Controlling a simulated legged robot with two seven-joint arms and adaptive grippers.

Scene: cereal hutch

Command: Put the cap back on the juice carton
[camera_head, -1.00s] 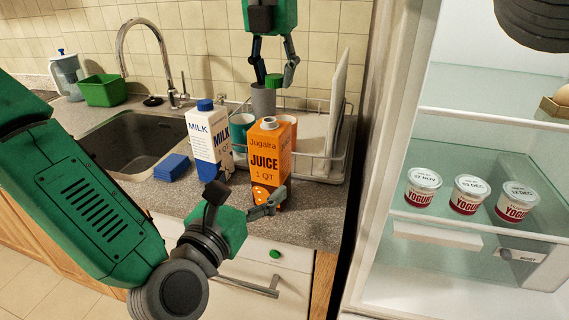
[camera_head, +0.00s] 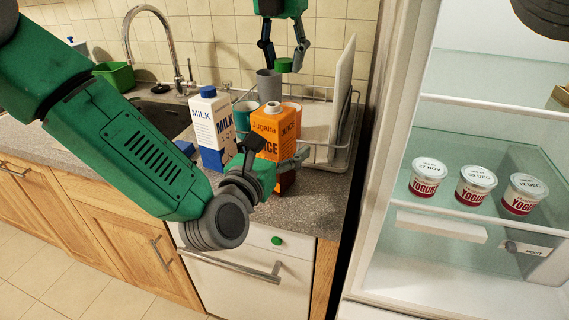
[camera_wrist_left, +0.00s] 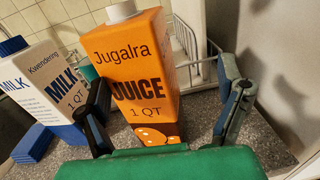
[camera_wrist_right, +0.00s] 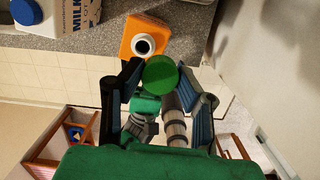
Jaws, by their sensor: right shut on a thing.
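The orange juice carton (camera_head: 272,130) stands upright on the counter. Its white spout (camera_wrist_right: 143,44) is uncapped, with a dark opening. My left gripper (camera_head: 277,156) is low at the carton, with one finger on either side. In the left wrist view, the left finger overlaps the carton's edge and the right finger is clear of it, so this gripper (camera_wrist_left: 165,85) is open. My right gripper (camera_head: 284,62) is above and behind the carton, shut on the green cap (camera_wrist_right: 160,75). The cap (camera_head: 284,66) is held apart from the spout.
A blue-capped milk carton (camera_head: 212,128) stands close left of the juice. Blue sponges or cloths (camera_wrist_left: 34,144) lie beside it. A dish rack (camera_head: 345,145) with a grey cup (camera_head: 268,85) is behind. The open fridge (camera_head: 395,130) borders the right. Free counter (camera_head: 315,205) lies front right.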

